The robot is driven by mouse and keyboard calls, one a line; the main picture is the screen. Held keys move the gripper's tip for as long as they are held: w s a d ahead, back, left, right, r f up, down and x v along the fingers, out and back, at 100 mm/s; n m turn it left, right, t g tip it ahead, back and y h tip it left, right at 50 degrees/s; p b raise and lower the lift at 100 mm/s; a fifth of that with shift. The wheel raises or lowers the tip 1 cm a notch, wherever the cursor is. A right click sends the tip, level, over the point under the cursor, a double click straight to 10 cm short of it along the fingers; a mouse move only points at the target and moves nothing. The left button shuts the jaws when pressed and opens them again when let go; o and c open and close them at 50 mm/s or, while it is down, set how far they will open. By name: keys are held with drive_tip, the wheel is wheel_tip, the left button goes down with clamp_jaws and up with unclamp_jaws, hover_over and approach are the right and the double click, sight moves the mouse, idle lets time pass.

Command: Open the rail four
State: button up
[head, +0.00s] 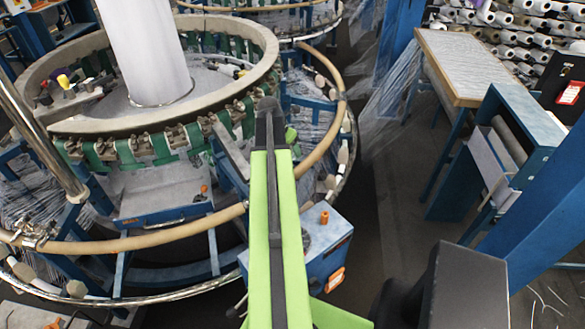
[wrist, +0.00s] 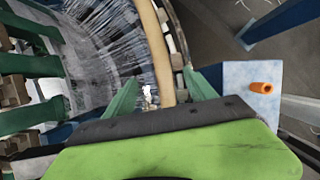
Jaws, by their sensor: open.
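A tan curved rail (head: 135,243) runs around the front and right of the circular loom, above a lower shiny metal ring (head: 180,292). No number shows on it, so I cannot tell which section is rail four. My gripper (head: 268,112) is at the far end of my green arm, over the right side of the loom, mostly hidden by the arm. In the wrist view my gripper (wrist: 160,92) has its two green fingers apart and nothing held between them. The tan rail (wrist: 153,45) passes between and beyond the fingers; contact cannot be told.
A blue box with an orange knob (head: 324,217) stands at the loom's front right, also in the wrist view (wrist: 235,85). A metal pole (head: 40,140) rises at left. A table (head: 465,65) and blue frame stand right, with dark floor between.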

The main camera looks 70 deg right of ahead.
sight(298, 167)
drive_tip(key=b+x, duration=0.5)
drive_tip(key=x, duration=0.1)
drive_tip(key=b+x, duration=1.1)
drive_tip(key=x, duration=0.1)
drive_tip(key=shift+w, duration=0.25)
drive_tip(key=shift+r, duration=0.1)
clamp_jaws()
